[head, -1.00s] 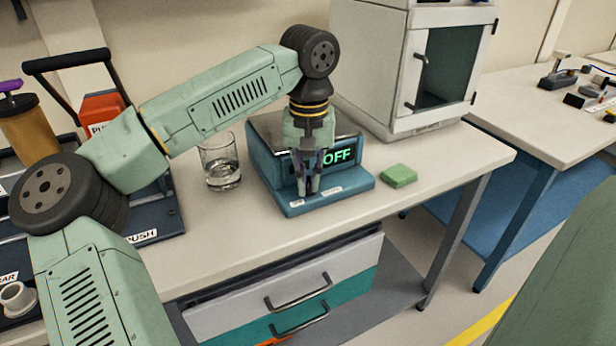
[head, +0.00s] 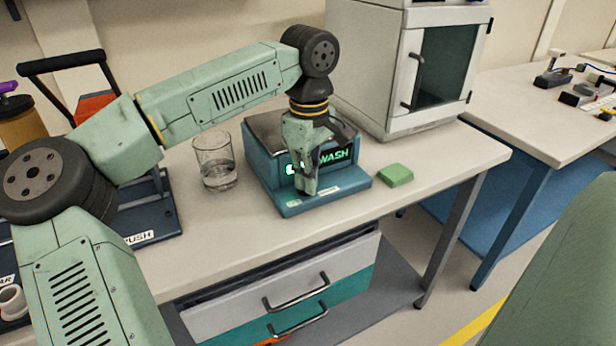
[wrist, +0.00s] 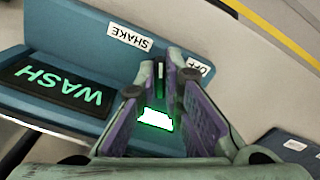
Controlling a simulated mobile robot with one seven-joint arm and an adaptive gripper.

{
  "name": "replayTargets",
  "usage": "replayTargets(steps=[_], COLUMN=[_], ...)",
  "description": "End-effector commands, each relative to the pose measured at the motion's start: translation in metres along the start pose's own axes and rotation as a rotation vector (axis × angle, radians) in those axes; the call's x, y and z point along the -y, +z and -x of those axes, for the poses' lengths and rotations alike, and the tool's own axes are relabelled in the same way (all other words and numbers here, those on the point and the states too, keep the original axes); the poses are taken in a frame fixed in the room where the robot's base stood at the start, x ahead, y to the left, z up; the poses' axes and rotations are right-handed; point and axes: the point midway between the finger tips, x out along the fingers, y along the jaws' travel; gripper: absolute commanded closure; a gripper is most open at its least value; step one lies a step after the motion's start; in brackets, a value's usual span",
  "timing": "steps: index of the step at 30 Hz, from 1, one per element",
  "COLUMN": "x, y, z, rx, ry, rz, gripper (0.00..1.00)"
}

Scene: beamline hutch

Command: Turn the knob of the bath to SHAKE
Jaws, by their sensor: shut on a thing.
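The bath (head: 262,172) is a blue box with a metal top on the bench. Its dark display (head: 336,156) reads WASH in green; it also shows in the wrist view (wrist: 58,88). A SHAKE label (wrist: 130,37) and a partly covered OFF label (wrist: 198,66) are on the bath's front ledge in the wrist view. My gripper (head: 306,190) points down at the bath's front, just above the ledge, its fingers shut on the knob. The knob is almost wholly hidden between the fingers. A bright lit patch (wrist: 155,120) shows between the fingers in the wrist view.
A glass beaker (head: 215,163) with clear liquid stands left of the bath. A green block (head: 395,175) lies to its right. A white cabinet (head: 385,60) stands behind right. A dark rack with a PUSH label (head: 140,237) is at the left.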

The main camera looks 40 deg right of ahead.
Motion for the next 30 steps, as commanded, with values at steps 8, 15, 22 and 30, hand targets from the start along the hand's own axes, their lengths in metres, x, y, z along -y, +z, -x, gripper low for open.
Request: replayTargets(steps=[8,15,22,30], x=[-0.0019,-0.0027,-0.0029,-0.0028], y=[-0.0011,-0.0014,-0.0016,-0.0017], z=[0.0013,0.0013,0.0014,0.0015], rx=[-0.003,-0.003,-0.003,-0.003], ry=[0.003,0.004,0.004,0.004], rz=[0.180,0.260,0.284,0.285], gripper=[1.00,1.00,1.00,1.00])
